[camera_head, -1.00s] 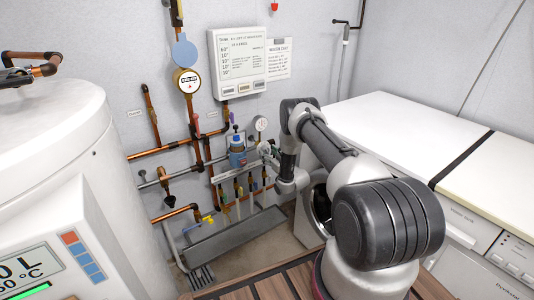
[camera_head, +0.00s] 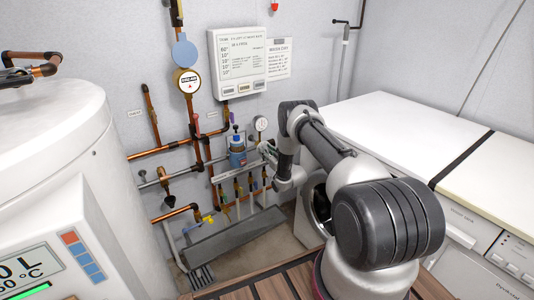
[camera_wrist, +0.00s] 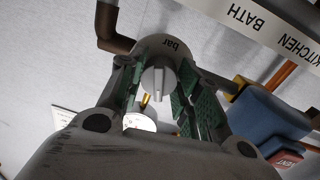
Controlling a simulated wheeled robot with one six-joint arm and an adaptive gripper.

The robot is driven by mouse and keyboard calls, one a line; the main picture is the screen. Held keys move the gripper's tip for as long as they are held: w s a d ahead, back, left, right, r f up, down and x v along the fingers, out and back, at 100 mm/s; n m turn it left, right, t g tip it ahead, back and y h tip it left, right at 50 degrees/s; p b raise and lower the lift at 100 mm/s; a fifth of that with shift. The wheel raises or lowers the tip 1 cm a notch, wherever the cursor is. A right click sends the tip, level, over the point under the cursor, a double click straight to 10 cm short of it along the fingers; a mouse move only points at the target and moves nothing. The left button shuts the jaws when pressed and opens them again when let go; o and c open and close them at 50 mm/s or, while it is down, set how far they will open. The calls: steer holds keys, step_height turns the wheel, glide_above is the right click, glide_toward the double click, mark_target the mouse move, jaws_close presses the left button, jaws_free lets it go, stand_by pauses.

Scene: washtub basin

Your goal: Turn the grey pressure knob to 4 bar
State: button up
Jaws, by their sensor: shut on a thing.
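The grey pressure knob (camera_wrist: 159,78) is near the middle of the wrist view, with a pale line on its face. The scale figures cannot be read. My gripper (camera_wrist: 160,88) is shut on the knob, with green pads at its left and right sides. In the head view my gripper (camera_head: 267,153) is at the pipework by the wall, and the knob is too small or hidden there. A round white gauge (camera_head: 261,123) stands just above; a white dial (camera_wrist: 140,122) partly shows between the fingers.
A strip labelled KITCHEN and BATH (camera_wrist: 255,22) runs nearby. A white tank (camera_head: 60,140) and white appliances (camera_head: 400,125) flank the space.

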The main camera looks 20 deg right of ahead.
steer(key=m, duration=0.3)
steer(key=shift+m, duration=2.2)
steer(key=o, duration=1)
steer(key=shift+o, duration=0.2)
